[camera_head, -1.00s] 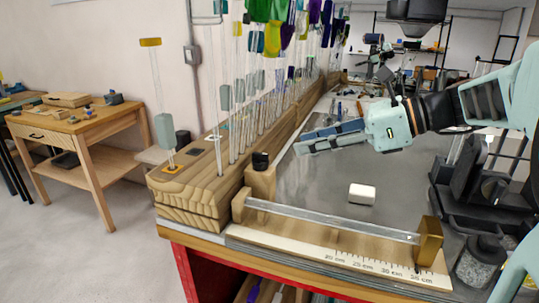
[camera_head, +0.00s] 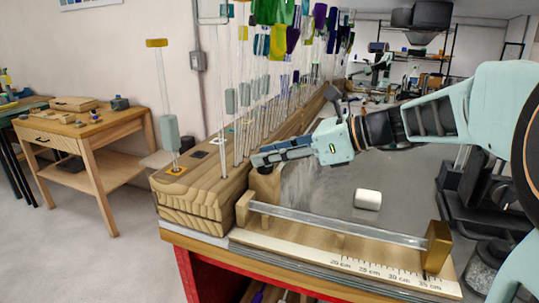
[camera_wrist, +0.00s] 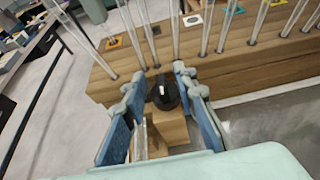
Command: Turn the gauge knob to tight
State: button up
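The gauge knob (camera_wrist: 164,92) is a black round knob on top of a wooden block, seen in the wrist view between my gripper's two blue fingers. My gripper (camera_wrist: 163,75) is open, with a finger on each side of the knob and a gap visible around it. I cannot read the knob's setting.
A wooden rack (camera_head: 195,200) with several upright glass rods stands just behind and left of the knob, close to my fingers. A white cylinder (camera_head: 367,199) lies on the grey bench top. A side table (camera_head: 85,132) stands at the left.

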jog(key=shift+c, duration=0.2)
grip_shut()
jog(key=shift+r+p, duration=0.15)
jog(key=shift+p, duration=0.5)
jog(key=n+g+p, duration=0.1)
jog(key=p, duration=0.1)
jog(key=n+g+p, duration=0.1)
jog(key=g+p, duration=0.1)
jog(key=p, duration=0.1)
jog(key=shift+w+r+y, duration=0.15)
jog(key=shift+r+y, duration=0.15)
jog(key=shift+y, duration=0.1)
jog(key=n+g+p, duration=0.5)
jog(key=p, duration=0.4)
jog(key=shift+w+p, duration=0.2)
jog(key=shift+p, duration=0.2)
jog(key=n+g+p, duration=0.1)
jog(key=n+g+h+p, duration=0.1)
jog(key=n+g+p, duration=0.1)
jog(key=p, duration=0.1)
jog(key=shift+w+f+g+h, duration=0.15)
jog(key=shift+f+g+h, duration=0.15)
jog(key=shift+g+h, duration=0.1)
jog(key=shift+a+f+n+g+h+p, duration=0.15)
jog(key=shift+n+g+h+p, duration=0.35)
jog(key=shift+n+g+h, duration=0.9)
jog(key=shift+w+n, duration=0.1)
jog(key=shift+n, duration=0.3)
